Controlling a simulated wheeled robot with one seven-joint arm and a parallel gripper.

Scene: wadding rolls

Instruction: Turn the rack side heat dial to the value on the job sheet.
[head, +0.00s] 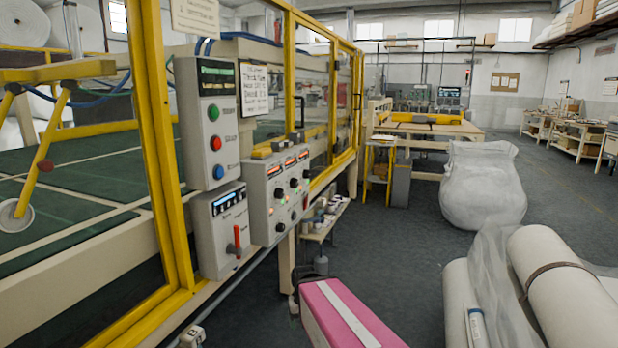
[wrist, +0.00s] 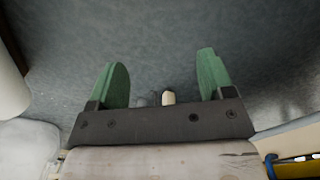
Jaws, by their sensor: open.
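A grey control box (head: 262,180) with red displays and several black dials is fixed to the machine's front rail in the head view. One black dial (head: 278,193) sits under the left display. The labels are too small to read, so I cannot tell which dial is the rack side one. A job sheet (head: 254,89) with handwritten-looking lines hangs above the box; its values are not legible to me. My gripper (wrist: 163,60) is open and empty in the wrist view, its two green fingers apart over the grey floor. No dial shows between them.
A taller box (head: 208,120) with green, red and blue buttons and a lower box (head: 222,228) with a red lever stand left of the dials. Yellow frame posts (head: 158,150) border the machine. Wrapped white rolls (head: 565,285) lie at right. Grey floor (head: 400,250) is open between.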

